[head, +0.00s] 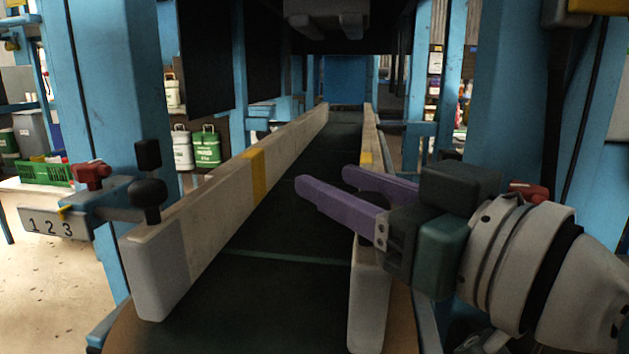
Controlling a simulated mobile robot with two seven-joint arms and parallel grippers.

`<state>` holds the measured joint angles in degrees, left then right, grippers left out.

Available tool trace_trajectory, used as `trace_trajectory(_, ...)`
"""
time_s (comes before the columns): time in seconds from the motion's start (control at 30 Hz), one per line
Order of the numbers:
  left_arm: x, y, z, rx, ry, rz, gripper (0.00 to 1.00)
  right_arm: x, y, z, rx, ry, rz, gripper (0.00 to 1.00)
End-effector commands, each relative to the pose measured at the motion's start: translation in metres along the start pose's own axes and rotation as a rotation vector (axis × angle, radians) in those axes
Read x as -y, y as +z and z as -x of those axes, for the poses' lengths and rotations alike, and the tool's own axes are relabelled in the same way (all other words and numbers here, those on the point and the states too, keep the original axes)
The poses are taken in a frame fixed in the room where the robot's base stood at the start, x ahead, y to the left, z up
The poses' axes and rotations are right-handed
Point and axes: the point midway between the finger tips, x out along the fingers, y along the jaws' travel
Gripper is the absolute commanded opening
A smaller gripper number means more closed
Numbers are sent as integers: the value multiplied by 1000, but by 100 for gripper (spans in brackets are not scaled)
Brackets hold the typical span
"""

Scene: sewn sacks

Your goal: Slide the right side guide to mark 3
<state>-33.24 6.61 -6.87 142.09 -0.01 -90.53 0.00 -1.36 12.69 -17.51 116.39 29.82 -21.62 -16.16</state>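The right side guide (369,305) is a long pale rail with a rounded near end and a yellow band, on the right of the dark belt (300,225). My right gripper (323,180) has purple fingers pointing left. They are spread apart with nothing seen between them, so it is open. It is over the right guide and hides part of it; I cannot tell if it touches. The right guide's knob and mark plate are not visible. A red lever (529,192) shows behind the gripper. My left gripper is not in view.
The left side guide (215,225) runs along the belt's left, with a black knob (148,194), red lever (90,174) and a plate marked 1 2 3 (52,224). Blue posts (105,110) stand on both sides. A dark machine part (327,15) hangs overhead.

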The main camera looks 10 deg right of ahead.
Motion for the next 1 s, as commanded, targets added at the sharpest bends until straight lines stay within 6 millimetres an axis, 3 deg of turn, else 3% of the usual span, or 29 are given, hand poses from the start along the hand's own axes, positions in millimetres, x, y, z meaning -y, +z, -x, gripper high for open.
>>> trace_trajectory(0.13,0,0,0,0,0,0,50,0,0,0,0,0,0,67)
trace_trajectory(0.47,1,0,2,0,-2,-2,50,0,0,7,2,1,0,67)
trace_trajectory(0.8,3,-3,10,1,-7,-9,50,0,1,68,6,0,3,67)
trace_trajectory(1.0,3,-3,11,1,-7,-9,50,0,1,92,3,0,2,67)
